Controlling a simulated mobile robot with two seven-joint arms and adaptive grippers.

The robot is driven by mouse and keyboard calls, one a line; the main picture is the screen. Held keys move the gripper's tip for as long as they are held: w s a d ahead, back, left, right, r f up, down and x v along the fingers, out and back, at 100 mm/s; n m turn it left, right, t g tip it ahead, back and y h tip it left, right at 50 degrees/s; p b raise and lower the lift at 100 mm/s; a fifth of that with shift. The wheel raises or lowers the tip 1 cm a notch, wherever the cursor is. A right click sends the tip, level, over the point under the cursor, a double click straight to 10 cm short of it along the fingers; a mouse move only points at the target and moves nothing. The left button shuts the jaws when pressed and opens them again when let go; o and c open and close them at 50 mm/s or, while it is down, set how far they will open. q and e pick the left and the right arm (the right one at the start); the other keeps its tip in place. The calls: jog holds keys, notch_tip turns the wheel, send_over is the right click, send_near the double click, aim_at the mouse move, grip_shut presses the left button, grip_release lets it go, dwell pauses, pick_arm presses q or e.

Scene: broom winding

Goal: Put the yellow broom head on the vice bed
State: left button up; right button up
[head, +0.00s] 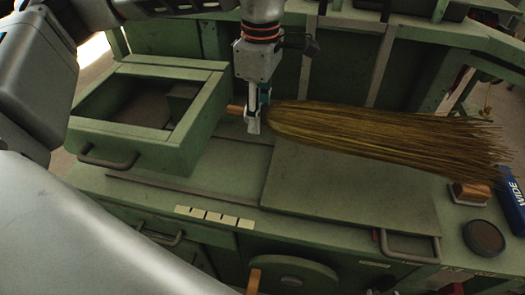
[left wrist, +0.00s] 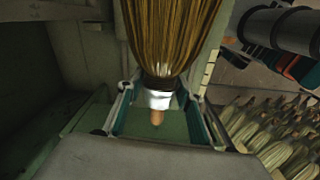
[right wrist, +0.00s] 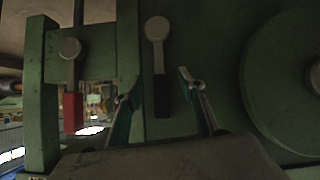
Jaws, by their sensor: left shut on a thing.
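The yellow broom head (head: 390,138) is a long bundle of straw with a short wooden stub at its left end. It lies roughly level above the green bench, bristles to the right. My left gripper (head: 253,122) is shut on its neck by the stub. In the left wrist view the broom's pale band and stub (left wrist: 158,100) sit between the fingers (left wrist: 157,105). The flat green plate (head: 345,195) below the broom looks like the vice bed. My right gripper (right wrist: 160,105) is open and empty, facing a green panel; it is not clear in the head view.
An open green drawer-like box (head: 150,115) stands left of the broom. A dark round tin (head: 484,238), a wood-backed block (head: 470,193) and a blue box (head: 512,200) sit at the bench's right end. A grey lever (right wrist: 158,60) and green wheel (right wrist: 285,80) are near my right gripper.

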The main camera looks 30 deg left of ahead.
pick_arm(q)
notch_tip(320, 180, down, 12)
jog(key=shift+f+p, duration=0.2)
jog(key=shift+p, duration=0.1)
jog(key=o, duration=1.4)
jog(key=shift+c, duration=0.2)
jog(key=shift+r, duration=0.1)
notch_tip(320, 180, up, 12)
jog(key=shift+d+f+b, duration=0.1)
jog(key=shift+d+b, duration=0.05)
jog(key=shift+b, duration=0.35)
